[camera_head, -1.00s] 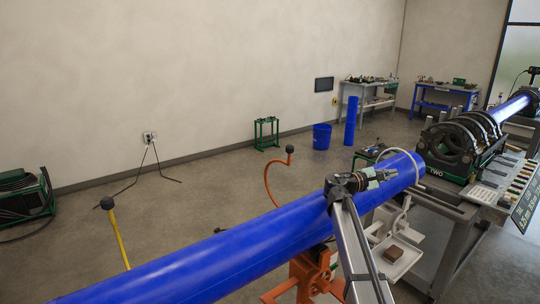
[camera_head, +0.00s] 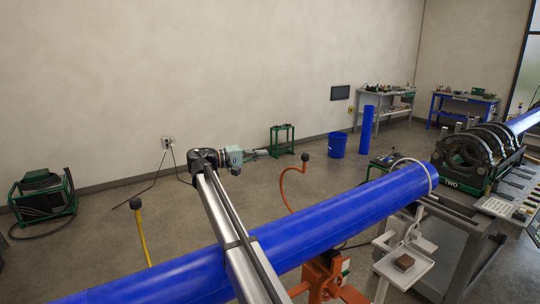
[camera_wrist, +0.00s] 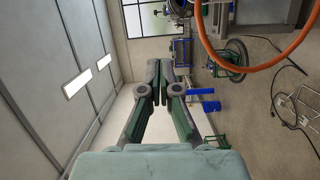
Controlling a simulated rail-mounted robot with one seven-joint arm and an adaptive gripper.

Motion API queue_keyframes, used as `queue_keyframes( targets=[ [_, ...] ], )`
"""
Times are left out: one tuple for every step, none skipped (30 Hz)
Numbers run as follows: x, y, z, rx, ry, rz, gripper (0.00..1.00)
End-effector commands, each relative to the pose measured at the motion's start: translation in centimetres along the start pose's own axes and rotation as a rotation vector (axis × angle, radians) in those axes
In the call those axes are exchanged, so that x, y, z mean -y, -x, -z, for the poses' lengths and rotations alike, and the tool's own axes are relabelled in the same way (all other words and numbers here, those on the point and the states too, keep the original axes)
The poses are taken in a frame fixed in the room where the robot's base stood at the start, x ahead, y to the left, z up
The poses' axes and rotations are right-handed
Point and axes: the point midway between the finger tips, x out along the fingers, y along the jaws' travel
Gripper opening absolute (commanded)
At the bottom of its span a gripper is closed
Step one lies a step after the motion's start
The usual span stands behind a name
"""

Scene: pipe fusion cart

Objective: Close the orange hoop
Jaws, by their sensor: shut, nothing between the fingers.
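The orange hoop (camera_head: 284,188) is a thin curved bar with a black ball on its upper end. It stands swung up and open behind the long blue pipe (camera_head: 340,213), above the orange pipe stand (camera_head: 325,278). My gripper (camera_head: 266,152) is beyond the pipe, to the left of the hoop's ball and apart from it, pointing right. In the wrist view the hoop (camera_wrist: 285,52) curves across the upper right, clear of the fingers. There my gripper (camera_wrist: 160,70) is shut with nothing between its fingertips.
A yellow bar with a black ball (camera_head: 143,235) stands behind the pipe at left. A white tray (camera_head: 403,268) with a brown block and the fusion cart (camera_head: 475,215) are at right. The floor behind the pipe is mostly clear.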

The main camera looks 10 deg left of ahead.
Motion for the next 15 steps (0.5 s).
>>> queue_keyframes(
  targets=[
    [-0.3,-0.2,0.3,-0.001,-0.008,-0.001,0.00],
    [-0.3,-0.4,0.3,-0.002,-0.010,-0.002,0.00],
    [-0.3,-0.7,0.3,-0.002,-0.011,-0.002,0.00],
    [-0.4,-1.0,0.3,-0.001,-0.011,-0.002,0.00],
    [-0.4,-1.3,0.2,-0.001,-0.010,-0.002,0.00],
    [-0.4,-1.8,0.2,-0.002,-0.010,-0.002,0.00],
    [-0.5,-2.2,0.2,-0.002,-0.009,-0.002,0.00],
    [-0.5,-2.6,0.2,-0.002,-0.009,-0.002,0.00],
    [-0.5,-3.3,0.2,-0.002,-0.009,-0.002,0.00],
    [-0.6,-3.9,0.2,-0.001,-0.009,-0.003,0.00],
    [-0.6,-4.5,0.2,0.000,-0.009,-0.003,0.00],
    [-0.6,-5.2,0.2,-0.001,-0.009,-0.003,0.00],
    [-0.6,-5.8,0.2,-0.002,-0.009,-0.003,0.00],
    [-0.6,-6.4,0.2,-0.001,-0.009,-0.003,0.00],
    [-0.6,-7.2,0.2,0.000,-0.008,-0.003,0.00]
  ],
)
